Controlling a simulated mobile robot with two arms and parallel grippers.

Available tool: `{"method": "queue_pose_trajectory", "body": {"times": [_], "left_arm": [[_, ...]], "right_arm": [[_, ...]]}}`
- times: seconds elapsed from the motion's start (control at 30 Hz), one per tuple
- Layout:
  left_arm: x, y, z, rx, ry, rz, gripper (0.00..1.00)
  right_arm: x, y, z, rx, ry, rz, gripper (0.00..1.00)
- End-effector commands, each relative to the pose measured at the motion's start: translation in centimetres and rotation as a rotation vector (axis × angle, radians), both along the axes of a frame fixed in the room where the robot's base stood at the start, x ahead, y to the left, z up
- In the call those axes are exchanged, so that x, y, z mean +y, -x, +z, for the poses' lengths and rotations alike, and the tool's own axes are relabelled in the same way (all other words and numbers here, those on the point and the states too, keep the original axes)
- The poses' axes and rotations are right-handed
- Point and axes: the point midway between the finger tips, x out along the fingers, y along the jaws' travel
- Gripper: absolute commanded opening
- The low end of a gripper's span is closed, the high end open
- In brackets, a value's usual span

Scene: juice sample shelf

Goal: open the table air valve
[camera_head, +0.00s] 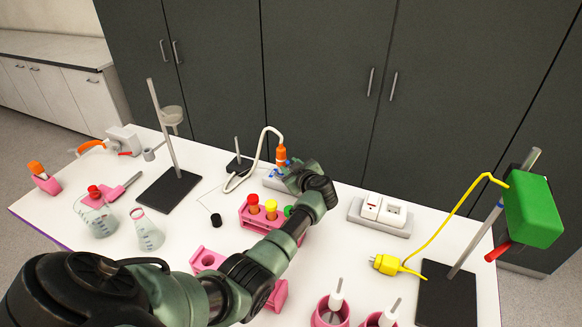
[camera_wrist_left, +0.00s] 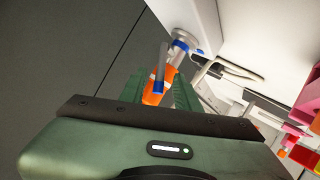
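A valve fixture with an orange part (camera_head: 281,154) and blue parts (camera_head: 270,174) stands at the back middle of the white table, and a white hose loops from it. In the left wrist view its silver and blue end (camera_wrist_left: 181,43), a blue-grey lever (camera_wrist_left: 161,68) and the orange part (camera_wrist_left: 155,94) show. My left gripper (camera_head: 297,170) is beside this fixture. In the left wrist view, its green fingers (camera_wrist_left: 158,92) are apart, with the orange part and lever showing between them. Contact cannot be told. My right gripper is out of view.
A pink rack (camera_head: 256,222) with coloured-cap tubes stands close under my left arm. A white socket block (camera_head: 381,214) is to the right. A stand with a green box (camera_head: 533,211) is at far right. Another white fixture (camera_head: 123,138) is at back left. Dark cabinets (camera_head: 320,80) stand behind the table.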

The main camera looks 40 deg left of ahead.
Motion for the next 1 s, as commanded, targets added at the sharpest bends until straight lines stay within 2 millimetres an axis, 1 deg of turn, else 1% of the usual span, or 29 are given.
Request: {"method": "queue_pose_trajectory", "body": {"times": [0.07, 0.2, 1.0], "left_arm": [[-0.01, -0.01, 0.03, 0.000, 0.000, 0.000, 0.32], [-0.01, 0.00, 0.04, 0.000, 0.000, 0.000, 0.00], [-0.04, 0.01, 0.04, 0.000, -0.001, 0.000, 0.00]], "right_arm": [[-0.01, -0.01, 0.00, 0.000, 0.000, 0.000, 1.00], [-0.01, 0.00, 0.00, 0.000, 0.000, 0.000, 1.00], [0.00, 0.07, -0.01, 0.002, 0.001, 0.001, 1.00]]}}
